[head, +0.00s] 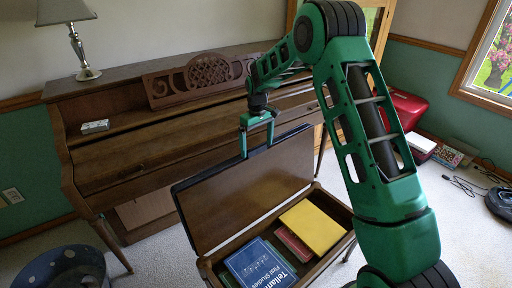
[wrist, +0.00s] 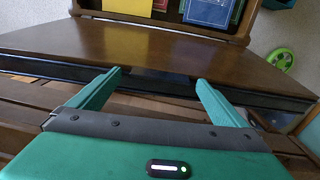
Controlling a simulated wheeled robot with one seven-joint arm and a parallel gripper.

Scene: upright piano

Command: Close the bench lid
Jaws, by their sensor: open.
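The bench lid (head: 255,185) is a brown wooden panel standing raised and tilted at the back of the open bench (head: 325,268), with a dark upper edge. Its brown face also fills the upper wrist view (wrist: 150,45). My gripper (head: 257,148) points down at the lid's upper edge on the piano side, fingers apart and nothing between them. In the wrist view my gripper (wrist: 159,76) has its two green fingertips overlapping the lid's dark edge. I cannot tell whether they touch it.
Inside the bench lie a blue book (head: 260,265), a yellow book (head: 314,226) and a red book (head: 293,244). The upright piano (head: 140,155) stands close behind the lid. A blue bin (head: 65,270) is at lower left. Carpet (head: 455,220) is open at right.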

